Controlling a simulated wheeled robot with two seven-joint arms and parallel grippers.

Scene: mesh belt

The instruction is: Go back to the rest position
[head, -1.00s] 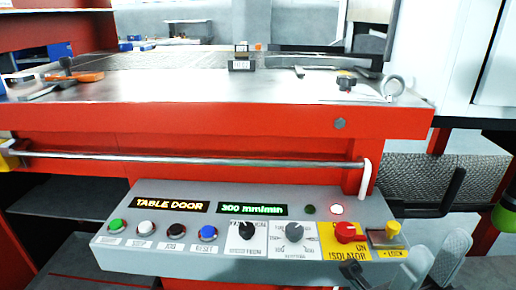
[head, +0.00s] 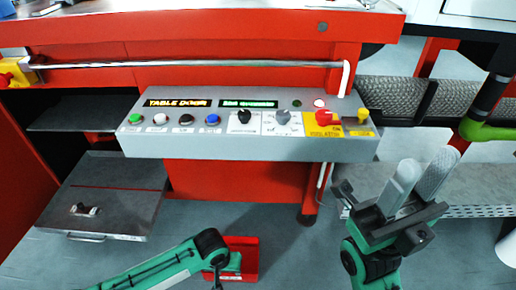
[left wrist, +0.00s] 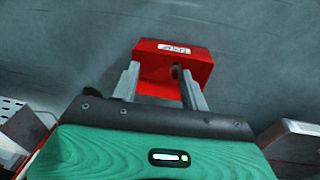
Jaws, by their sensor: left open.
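My left gripper (head: 216,276) hangs low at the bottom of the head view, and its fingers are hard to make out there. In the left wrist view its two fingers (left wrist: 157,78) stand apart with nothing held between them. A red bin (head: 245,243) is on the floor beyond it, and the bin (left wrist: 150,50) also shows past the fingertips in the left wrist view. My right gripper (head: 425,168) is at the right of the head view, pointing up and away. Its two grey fingers are apart, with nothing seen between them.
The grey control panel (head: 250,147) with buttons and knobs juts out from the red machine frame (head: 200,40). A metal rail (head: 190,64) runs above it. A grey tray (head: 100,200) is at lower left. The mesh belt (head: 400,100) is at right. Open floor (head: 310,255) lies below the panel.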

